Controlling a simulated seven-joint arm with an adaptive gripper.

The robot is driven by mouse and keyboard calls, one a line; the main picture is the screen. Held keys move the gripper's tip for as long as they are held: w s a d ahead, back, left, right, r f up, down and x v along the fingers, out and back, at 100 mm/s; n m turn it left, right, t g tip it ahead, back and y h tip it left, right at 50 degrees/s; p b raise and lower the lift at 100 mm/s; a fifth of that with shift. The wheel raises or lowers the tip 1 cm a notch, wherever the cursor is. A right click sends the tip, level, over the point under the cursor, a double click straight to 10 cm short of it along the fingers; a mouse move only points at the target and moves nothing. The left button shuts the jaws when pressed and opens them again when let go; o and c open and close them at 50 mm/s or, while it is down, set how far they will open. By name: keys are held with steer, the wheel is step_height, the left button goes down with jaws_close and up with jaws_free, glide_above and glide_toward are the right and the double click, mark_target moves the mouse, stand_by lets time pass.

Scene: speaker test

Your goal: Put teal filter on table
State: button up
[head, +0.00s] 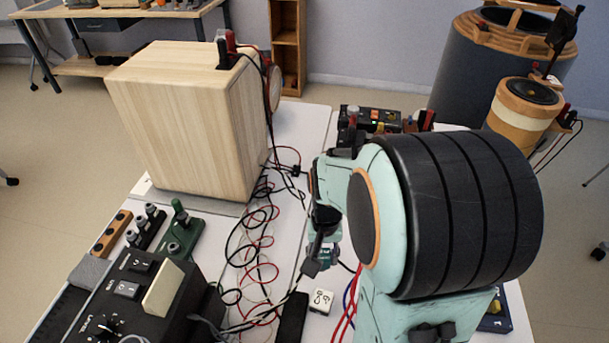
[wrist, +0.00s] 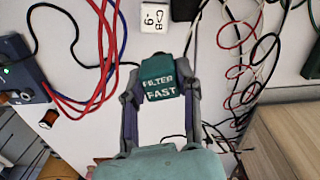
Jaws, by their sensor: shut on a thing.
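The teal filter (wrist: 159,80) is a small block with white lettering "FILTER FAST". In the wrist view it sits between the two fingertips of my gripper (wrist: 157,92), which is shut on it. In the head view the filter (head: 322,256) is a small teal patch at my gripper (head: 320,262), mostly hidden by my fingers and arm. The white table (head: 318,127) lies beneath. I cannot tell whether the filter touches the table or is held just above it.
A white labelled block (head: 321,301) lies near the gripper, beside red and blue cables (wrist: 97,92). Tangled wires (head: 262,235) run to the left. A wooden speaker box (head: 190,120) stands behind left, and a black switch box (head: 140,295) front left.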

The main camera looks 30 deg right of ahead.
steer(key=s+d+f+m, duration=0.1)
steer(key=s+d+m, duration=0.1)
steer(key=d, duration=0.2)
steer(key=w+d+f, duration=0.2)
steer(key=w+f, duration=0.1)
steer(key=w+d+f, duration=0.5)
steer(key=w+f, duration=0.1)
steer(key=shift+w+d, duration=0.35)
steer(key=shift+d, duration=0.05)
steer(key=shift+w+d+f, duration=0.15)
steer(key=shift+f, duration=0.2)
steer(key=shift+w+d+f, duration=0.1)
steer(key=shift+w+f, duration=0.05)
steer(key=shift+f, duration=1.55)
steer(key=o, duration=1)
steer(key=shift+f, duration=0.1)
steer(key=shift+o, duration=0.2)
